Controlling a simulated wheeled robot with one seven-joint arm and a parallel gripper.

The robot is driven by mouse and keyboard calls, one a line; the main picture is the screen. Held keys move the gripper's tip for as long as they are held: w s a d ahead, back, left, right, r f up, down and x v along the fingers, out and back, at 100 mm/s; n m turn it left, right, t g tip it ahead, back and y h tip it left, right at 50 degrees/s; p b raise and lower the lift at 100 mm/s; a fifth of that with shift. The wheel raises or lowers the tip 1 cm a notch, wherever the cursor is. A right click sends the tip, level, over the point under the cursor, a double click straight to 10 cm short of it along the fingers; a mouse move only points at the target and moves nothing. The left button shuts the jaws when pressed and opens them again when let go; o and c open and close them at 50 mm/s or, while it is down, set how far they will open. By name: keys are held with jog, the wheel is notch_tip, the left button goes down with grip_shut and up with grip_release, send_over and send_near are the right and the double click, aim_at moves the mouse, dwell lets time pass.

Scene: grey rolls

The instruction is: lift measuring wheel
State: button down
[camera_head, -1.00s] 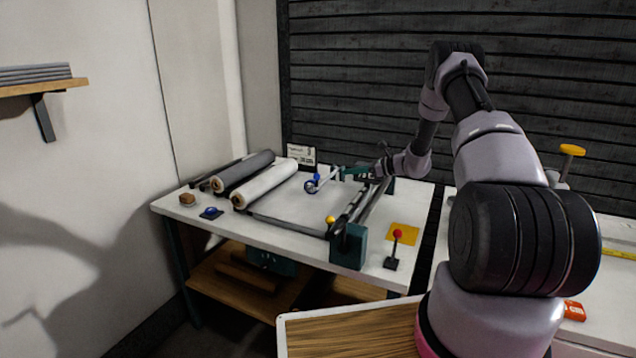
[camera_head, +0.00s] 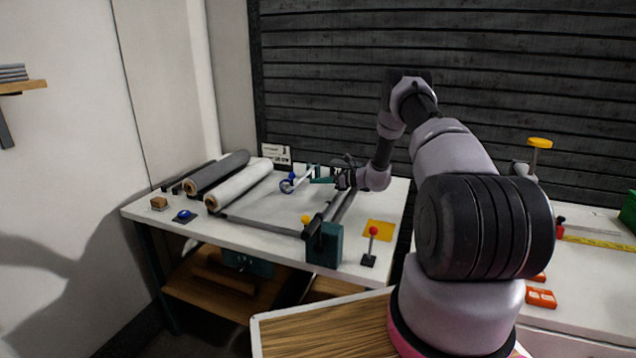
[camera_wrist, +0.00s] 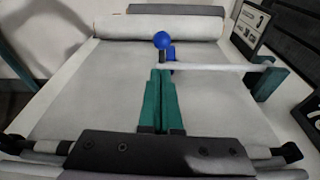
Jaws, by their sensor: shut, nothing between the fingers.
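The measuring wheel (camera_head: 287,186) is a small blue wheel on a pale arm above the bench. In the wrist view its blue knob (camera_wrist: 162,40) stands just beyond my fingertips, with a white bar (camera_wrist: 215,67) running right to a teal bracket (camera_wrist: 262,80). My gripper (camera_wrist: 161,72) has its two teal fingers together with nothing between them. The fingertips point at the blue part and overlap the bar's left end in the picture; I cannot tell whether they touch. In the head view my gripper (camera_head: 318,181) is right of the wheel.
A white roll (camera_head: 240,186) and a grey roll (camera_head: 218,172) lie left on the bench. A dark frame rail (camera_head: 338,208) runs beneath my wrist. A small sign (camera_head: 276,154) stands behind. A red-knobbed lever (camera_head: 371,246) is at the front right.

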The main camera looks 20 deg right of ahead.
jog(key=x, duration=0.6)
jog(key=shift+w+a, duration=0.25)
